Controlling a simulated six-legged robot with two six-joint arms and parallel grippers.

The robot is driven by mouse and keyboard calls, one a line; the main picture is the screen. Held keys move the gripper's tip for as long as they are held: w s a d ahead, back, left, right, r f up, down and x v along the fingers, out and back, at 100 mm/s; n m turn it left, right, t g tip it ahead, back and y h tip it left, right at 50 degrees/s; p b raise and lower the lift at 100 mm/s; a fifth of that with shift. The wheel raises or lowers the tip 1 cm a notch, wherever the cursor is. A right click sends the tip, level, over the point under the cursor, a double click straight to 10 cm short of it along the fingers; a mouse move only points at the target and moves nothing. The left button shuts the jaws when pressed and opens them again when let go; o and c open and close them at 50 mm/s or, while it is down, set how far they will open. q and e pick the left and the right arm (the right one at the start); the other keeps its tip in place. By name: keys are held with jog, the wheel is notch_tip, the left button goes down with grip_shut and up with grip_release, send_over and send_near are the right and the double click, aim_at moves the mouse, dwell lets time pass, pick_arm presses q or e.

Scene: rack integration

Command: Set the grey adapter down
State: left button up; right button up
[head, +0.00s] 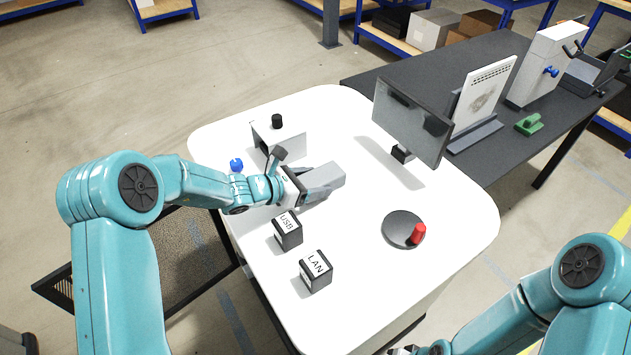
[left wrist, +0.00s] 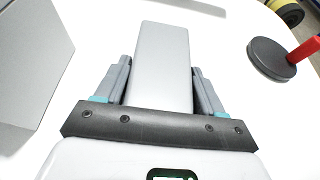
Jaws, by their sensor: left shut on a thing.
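The grey adapter (head: 325,176) is a plain light-grey block. My left gripper (head: 312,183) is shut on it, over the white table (head: 350,270). In the left wrist view the adapter (left wrist: 163,65) sits between the two fingers of my left gripper (left wrist: 160,85) and points away from the wrist. I cannot tell whether its underside touches the table. My right arm shows at the lower right of the head view, and its gripper is mostly cut off at the bottom edge.
Black boxes marked USB (head: 288,231) and LAN (head: 315,271) stand in front of the left gripper. A grey box with a black knob (head: 277,121) and a blue knob (head: 236,165) are behind. A monitor (head: 412,120) and a dark disc with a red peg (head: 402,229) are right.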

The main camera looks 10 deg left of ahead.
aim_at(313, 179)
pick_arm(q)
notch_tip(313, 179, up, 20)
jog(key=p, duration=0.3)
jog(key=shift+p, duration=0.4)
